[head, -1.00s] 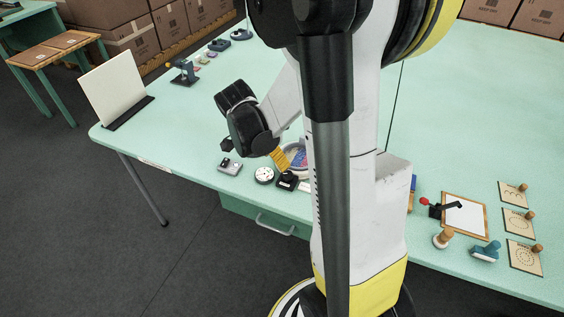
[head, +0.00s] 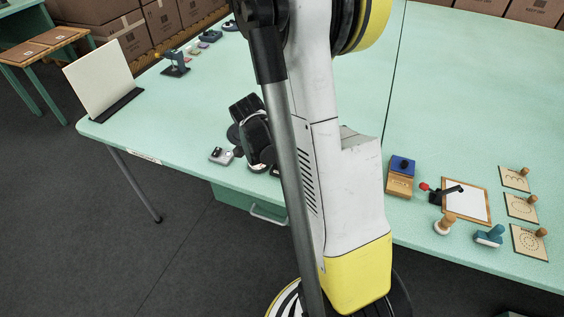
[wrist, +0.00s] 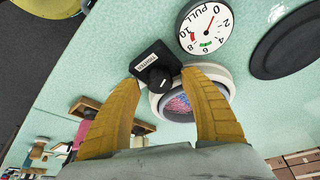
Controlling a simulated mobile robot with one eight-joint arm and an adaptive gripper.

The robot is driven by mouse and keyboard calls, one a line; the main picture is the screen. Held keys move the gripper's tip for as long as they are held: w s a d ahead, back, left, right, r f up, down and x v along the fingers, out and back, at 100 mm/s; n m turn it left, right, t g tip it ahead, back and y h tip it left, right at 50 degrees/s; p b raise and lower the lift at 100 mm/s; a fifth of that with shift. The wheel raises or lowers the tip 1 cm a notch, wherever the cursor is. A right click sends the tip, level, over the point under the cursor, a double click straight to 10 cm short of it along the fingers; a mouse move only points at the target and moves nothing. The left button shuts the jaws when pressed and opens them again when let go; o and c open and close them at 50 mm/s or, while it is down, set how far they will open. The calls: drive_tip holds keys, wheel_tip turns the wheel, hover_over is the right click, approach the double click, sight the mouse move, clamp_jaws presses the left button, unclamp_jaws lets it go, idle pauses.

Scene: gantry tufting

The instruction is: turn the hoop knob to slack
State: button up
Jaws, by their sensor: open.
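The hoop knob (wrist: 157,81) is a round black knob with a white mark, on a black block (wrist: 146,58) with a small white label too blurred to read. My gripper (wrist: 159,79) is open, with one yellow finger on each side of the knob in the wrist view. I cannot tell whether either finger touches it. In the head view my arm hides the fingers and knob.
A black round disc (wrist: 288,45) lies beyond the dial. A small grey device (head: 221,156) sits near the table's front edge.

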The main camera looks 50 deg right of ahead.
clamp_jaws()
drive_tip(key=shift+n+t, duration=0.3)
drive_tip(key=shift+n, duration=0.5)
unclamp_jaws()
drive_tip(key=v, duration=1.2)
